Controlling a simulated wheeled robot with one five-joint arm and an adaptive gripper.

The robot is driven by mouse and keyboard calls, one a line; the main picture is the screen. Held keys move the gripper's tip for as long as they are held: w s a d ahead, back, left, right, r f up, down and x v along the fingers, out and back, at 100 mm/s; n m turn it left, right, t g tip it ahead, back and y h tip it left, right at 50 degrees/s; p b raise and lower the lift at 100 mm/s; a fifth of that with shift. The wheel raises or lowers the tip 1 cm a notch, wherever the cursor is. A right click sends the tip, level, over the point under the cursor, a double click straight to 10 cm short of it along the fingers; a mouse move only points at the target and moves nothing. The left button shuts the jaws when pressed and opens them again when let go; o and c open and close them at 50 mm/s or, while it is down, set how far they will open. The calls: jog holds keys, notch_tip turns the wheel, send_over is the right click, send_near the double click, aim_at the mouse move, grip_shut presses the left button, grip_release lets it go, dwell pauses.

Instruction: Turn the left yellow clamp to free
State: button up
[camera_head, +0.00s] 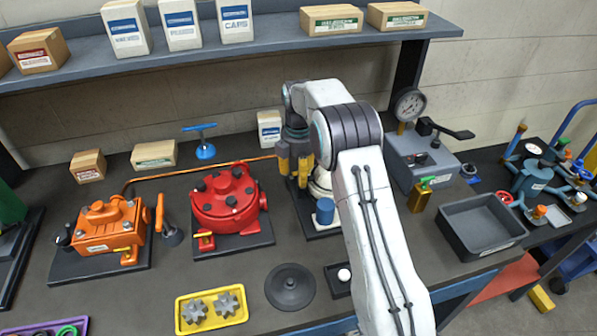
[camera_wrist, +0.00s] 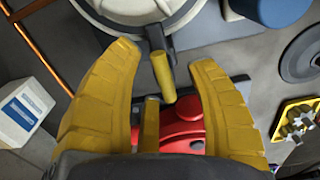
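My gripper (camera_head: 294,178) has thick yellow fingers and points down at the left side of the white round motor (camera_head: 320,184). In the wrist view my gripper (camera_wrist: 165,62) is open, with a gap on both sides of a short yellow clamp lever (camera_wrist: 162,77). The lever sits by a dark bracket at the edge of the white motor (camera_wrist: 140,12). A second yellow bar (camera_wrist: 150,122) shows lower between the fingers; I cannot tell whether it belongs to the same clamp. In the head view my fingers hide the lever.
The red motor (camera_head: 228,197) stands close to the left, and the orange motor (camera_head: 108,228) further left. A blue cylinder (camera_head: 325,211) fronts the white motor. A grey box with a gauge (camera_head: 410,105) and a grey bin (camera_head: 482,226) stand to the right.

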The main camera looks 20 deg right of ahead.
grip_shut()
dwell(0.4)
jog(key=shift+r, duration=0.1)
jog(key=m, duration=0.5)
jog(key=shift+w+d+p, duration=0.1)
jog(key=shift+d+p, duration=0.05)
jog(key=shift+p, duration=0.2)
jog(key=m, duration=0.4)
jog(key=shift+d, duration=0.15)
jog(key=m, duration=0.4)
jog(key=shift+d+m, duration=0.1)
jog(key=shift+m, duration=0.3)
jog(key=shift+d+m, duration=0.15)
jog(key=shift+m, duration=1.85)
